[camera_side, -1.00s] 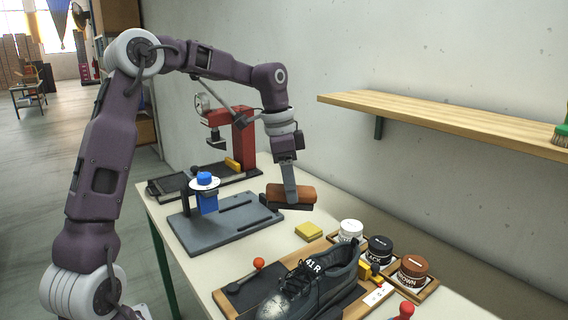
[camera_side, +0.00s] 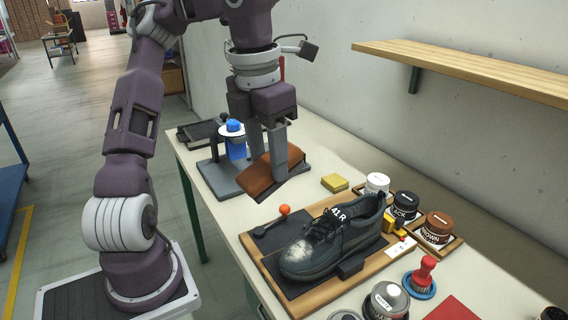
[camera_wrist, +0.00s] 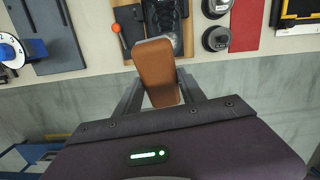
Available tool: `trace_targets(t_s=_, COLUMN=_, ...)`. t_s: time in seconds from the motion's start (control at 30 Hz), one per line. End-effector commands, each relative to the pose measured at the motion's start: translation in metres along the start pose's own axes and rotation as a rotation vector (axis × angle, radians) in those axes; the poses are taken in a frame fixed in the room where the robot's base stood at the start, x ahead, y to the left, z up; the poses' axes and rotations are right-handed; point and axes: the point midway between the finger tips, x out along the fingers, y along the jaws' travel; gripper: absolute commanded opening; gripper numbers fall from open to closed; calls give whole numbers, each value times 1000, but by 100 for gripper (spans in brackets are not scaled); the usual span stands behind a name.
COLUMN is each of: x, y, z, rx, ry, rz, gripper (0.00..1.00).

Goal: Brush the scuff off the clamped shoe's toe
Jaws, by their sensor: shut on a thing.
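The dark shoe (camera_side: 338,236), marked 41R, sits on a board (camera_side: 326,286) in the side view, its toe pointing left and toward the camera. A pale scuff (camera_side: 299,251) shows on its toe. My gripper (camera_side: 272,172) is shut on a brown-backed brush (camera_side: 254,181), held tilted in the air to the left of and above the shoe, apart from it. The bristles are hard to see.
An orange-knobbed lever (camera_side: 285,210) stands left of the shoe. Polish jars, including black (camera_side: 404,207) and brown (camera_side: 436,229), stand behind it. A red-handled brush (camera_side: 424,270) and tins (camera_side: 386,299) are at the right front. A wooden shelf (camera_side: 460,68) overhangs at the back.

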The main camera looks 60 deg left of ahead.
Motion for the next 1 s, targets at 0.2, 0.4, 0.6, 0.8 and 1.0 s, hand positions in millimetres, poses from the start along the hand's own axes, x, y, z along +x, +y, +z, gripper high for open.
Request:
trace_targets(t_s=0.2, x=19, y=5, z=-5, rx=107, ry=-17, rz=-10, gripper=14)
trace_targets(t_s=0.4, x=63, y=4, z=-10, rx=107, ry=-26, rz=-11, gripper=14)
trace_targets(t_s=0.6, x=99, y=4, z=-13, rx=103, ry=-35, rz=-13, gripper=14)
trace_targets(t_s=0.8, x=119, y=2, z=-9, rx=101, ry=-36, rz=-15, gripper=14)
trace_targets(t_s=1.0, x=144, y=1, z=-1, rx=103, ry=-36, rz=-16, gripper=14)
